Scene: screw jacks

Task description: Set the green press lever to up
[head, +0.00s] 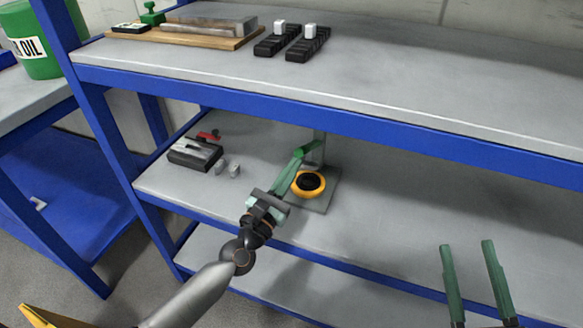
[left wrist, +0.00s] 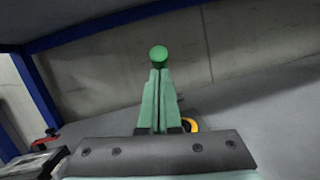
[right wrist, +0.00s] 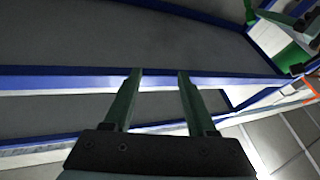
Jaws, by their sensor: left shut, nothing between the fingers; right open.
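The press stands on the middle shelf, with a grey post, a grey base plate (head: 325,198) and a short bright green lever (head: 307,147) near the top of the post. The lever's round green end (left wrist: 158,53) shows in the left wrist view, straight beyond my fingertips. My left gripper (head: 298,156) is shut and empty, its tips right at the lever's end; I cannot tell whether they touch it. It also shows in the left wrist view (left wrist: 159,72). My right gripper (head: 467,244) is open and empty, out in front of the shelves; it also shows in the right wrist view (right wrist: 160,72).
A black-and-orange ring-shaped part (head: 309,184) sits at the press base. A dark grey box (head: 195,154) and small grey pieces lie left of it. The upper shelf edge (head: 330,118) runs close above the press. The middle shelf is clear to the right.

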